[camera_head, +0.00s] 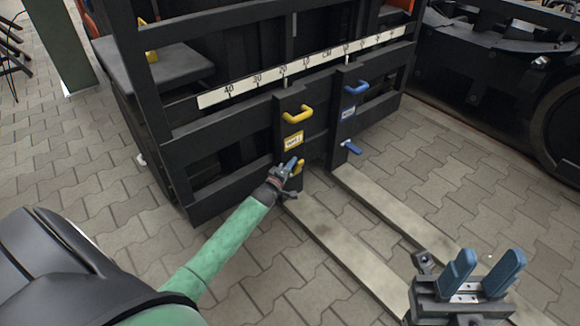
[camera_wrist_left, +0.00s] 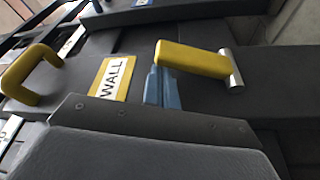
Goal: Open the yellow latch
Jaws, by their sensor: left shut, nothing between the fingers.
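The yellow latch (camera_head: 299,166) sits low on the left fork upright of the black carriage. In the left wrist view its yellow lever (camera_wrist_left: 195,60) runs crosswise and joins a metal pin (camera_wrist_left: 232,70) at its right end. My left gripper (camera_head: 291,163) is at the latch and partly covers it in the head view. Its blue fingertips (camera_wrist_left: 161,87) are shut and empty, right beside the lever's free left end; whether they touch cannot be told. My right gripper (camera_head: 485,272) is open and empty at the lower right, far from the latch.
Above the latch are a yellow label (camera_head: 293,141) and a yellow handle (camera_head: 298,115). A blue handle (camera_head: 357,88) and blue latch (camera_head: 351,148) are on the right upright. Two long forks (camera_head: 345,250) lie low over the paving. A dark wheeled bogie (camera_head: 490,75) stands right.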

